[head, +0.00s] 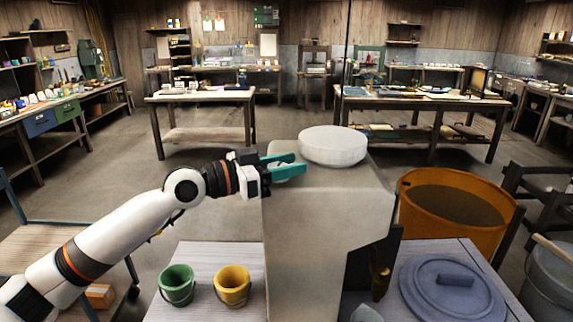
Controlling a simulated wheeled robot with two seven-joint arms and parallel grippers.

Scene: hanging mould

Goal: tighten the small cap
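A large pale grey mould (318,225) stands upright in the middle of the head view. A wide white round cap (333,146) sits on its top. My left gripper (294,163) reaches in from the left to the top left of the mould, beside the wide cap. Its two teal fingers are spaced apart. A small pale rounded thing, perhaps the small cap (290,174), shows at the fingers, mostly hidden by them. I cannot tell whether they press on it. My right gripper is not in view.
A green bucket (176,284) and a yellow bucket (232,286) stand on the table at the mould's left. A blue-grey lid (452,288) lies at the right, with an orange tub (455,212) behind it. Workbenches line the back; the floor between is clear.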

